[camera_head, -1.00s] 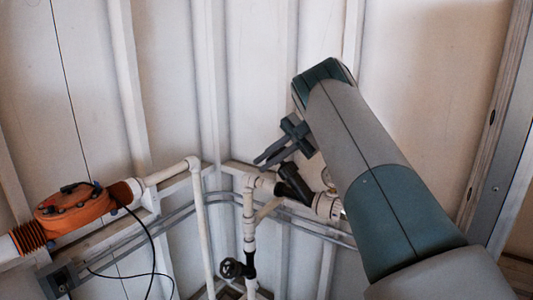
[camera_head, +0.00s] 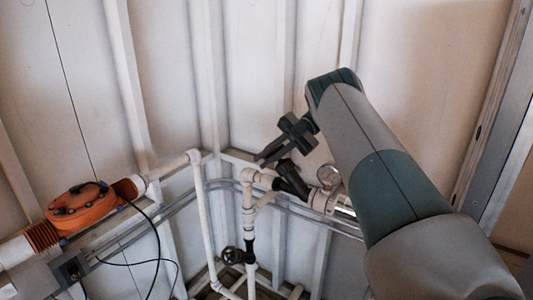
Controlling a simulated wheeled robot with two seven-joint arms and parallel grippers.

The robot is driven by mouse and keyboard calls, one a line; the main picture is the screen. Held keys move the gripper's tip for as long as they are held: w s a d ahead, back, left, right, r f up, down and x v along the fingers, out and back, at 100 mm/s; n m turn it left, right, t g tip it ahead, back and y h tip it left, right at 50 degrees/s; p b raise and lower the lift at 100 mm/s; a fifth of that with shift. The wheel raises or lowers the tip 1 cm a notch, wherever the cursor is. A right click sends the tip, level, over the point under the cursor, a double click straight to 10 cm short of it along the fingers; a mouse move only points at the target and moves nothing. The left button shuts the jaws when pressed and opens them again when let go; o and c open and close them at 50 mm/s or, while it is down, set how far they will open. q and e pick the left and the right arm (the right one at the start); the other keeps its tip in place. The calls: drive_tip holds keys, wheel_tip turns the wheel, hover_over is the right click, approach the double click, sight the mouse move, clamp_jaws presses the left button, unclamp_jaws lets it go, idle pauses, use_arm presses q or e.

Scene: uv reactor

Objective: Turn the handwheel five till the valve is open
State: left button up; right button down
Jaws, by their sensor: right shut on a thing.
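A small black handwheel (camera_head: 232,255) sits low on the white pipework, at the foot of a short upright pipe left of the picture's middle. My right gripper (camera_head: 264,158) is well above it and a little right, apart from it, pointing left and down. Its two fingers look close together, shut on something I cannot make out. The gripper is seen just above and left of a black angled pipe fitting (camera_head: 290,180); whether they touch is unclear. My left gripper is not in view.
An orange unit (camera_head: 83,208) with a black cable is on the pipe at left. A tall white pipe (camera_head: 203,215) stands left of the handwheel. Ribbed white walls close off the back.

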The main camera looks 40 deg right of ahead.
drive_tip(key=shift+f, duration=0.15)
drive_tip(key=c, duration=2.1)
unclamp_jaws()
drive_tip(key=shift+s+d+r, duration=0.7)
drive_tip(key=shift+s+r, duration=1.1)
drive_tip(key=shift+r, duration=0.05)
drive_tip(key=shift+s+d+r, duration=0.7)
drive_tip(key=shift+s+r, duration=1.1)
drive_tip(key=shift+s, duration=0.05)
drive_tip(key=shift+s+d+r, duration=0.7)
drive_tip(key=shift+s+r, duration=1.1)
drive_tip(key=shift+r, duration=0.05)
drive_tip(key=shift+o, duration=0.4)
